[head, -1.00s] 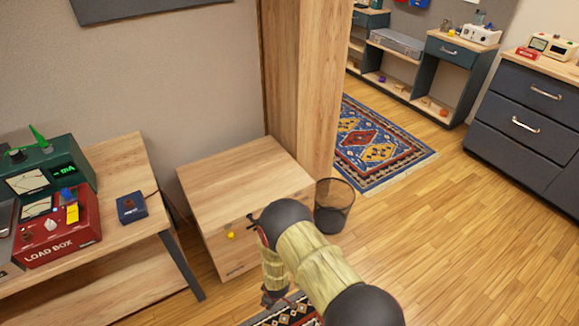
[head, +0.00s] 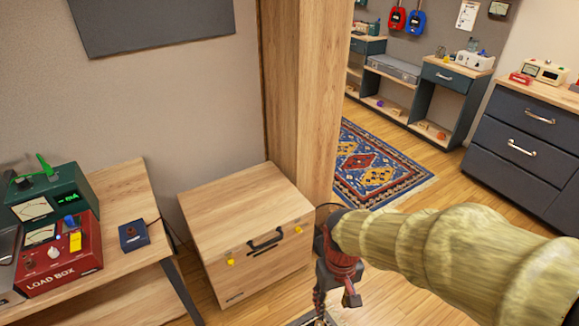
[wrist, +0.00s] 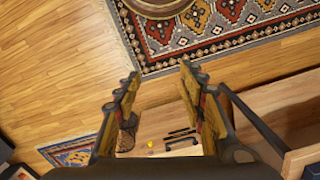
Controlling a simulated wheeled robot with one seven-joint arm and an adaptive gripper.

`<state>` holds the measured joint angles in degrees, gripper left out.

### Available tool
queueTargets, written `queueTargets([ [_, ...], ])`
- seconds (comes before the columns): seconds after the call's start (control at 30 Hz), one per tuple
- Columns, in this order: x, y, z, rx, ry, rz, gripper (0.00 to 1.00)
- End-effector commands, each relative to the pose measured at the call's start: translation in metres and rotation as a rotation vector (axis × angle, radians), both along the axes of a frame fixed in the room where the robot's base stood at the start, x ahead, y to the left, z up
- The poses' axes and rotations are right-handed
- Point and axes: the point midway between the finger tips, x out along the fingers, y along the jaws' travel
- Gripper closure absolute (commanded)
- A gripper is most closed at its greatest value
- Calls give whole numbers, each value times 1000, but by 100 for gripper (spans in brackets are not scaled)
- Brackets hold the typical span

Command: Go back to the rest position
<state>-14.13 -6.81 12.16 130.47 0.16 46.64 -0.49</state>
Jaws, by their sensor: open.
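My arm reaches in from the right edge of the head view. My gripper (head: 336,298) hangs down from its end, just right of the wooden box (head: 240,212) in the picture. The wrist view shows the two fingers of my gripper (wrist: 159,75) spread apart with nothing between them. Below the fingers lies bare wooden floor and the edge of a patterned rug (wrist: 200,45). In the head view the lower part of my gripper is small and close to the bottom edge.
The wooden box has a black handle (head: 266,239) and yellow latches. A bench at left holds a red load box (head: 58,256) and a small blue box (head: 133,236). A blue-red rug (head: 372,165) lies behind my arm. Dark drawers (head: 520,140) stand at right.

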Motion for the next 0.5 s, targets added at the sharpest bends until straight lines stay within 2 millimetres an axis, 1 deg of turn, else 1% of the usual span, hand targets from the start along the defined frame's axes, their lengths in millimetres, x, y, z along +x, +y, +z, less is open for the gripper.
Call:
queueTargets([
  [0.03, -9, -8, 21, 5, -24, -23, 60],
  [0.2, -37, -32, 73, 21, -109, -81, 60],
  [0.3, -48, -43, 102, 36, -190, -112, 60],
  [0.5, -60, -64, 159, 60, -378, -177, 60],
])
